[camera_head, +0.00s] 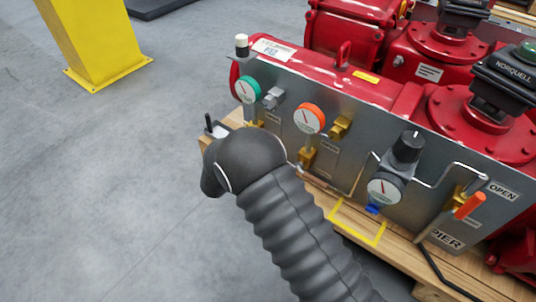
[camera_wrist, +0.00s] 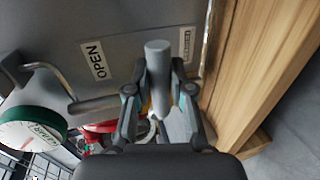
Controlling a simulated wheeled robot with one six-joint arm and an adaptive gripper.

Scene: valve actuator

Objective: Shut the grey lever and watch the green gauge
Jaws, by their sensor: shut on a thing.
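The green gauge (camera_head: 247,90) is at the left end of the grey panel in the head view, with a white face and a dark needle. My gripper is shut on the lever. In the head view my dark arm hides the lever and most of the gripper.
The panel (camera_head: 365,110) also carries an orange gauge (camera_head: 309,118), a grey gauge with a black knob (camera_head: 408,147), and an orange lever (camera_head: 469,206). Red actuators stand behind. A wooden pallet (camera_wrist: 238,70) lies beside the gripper. A yellow post (camera_head: 98,45) stands left; open floor lies between.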

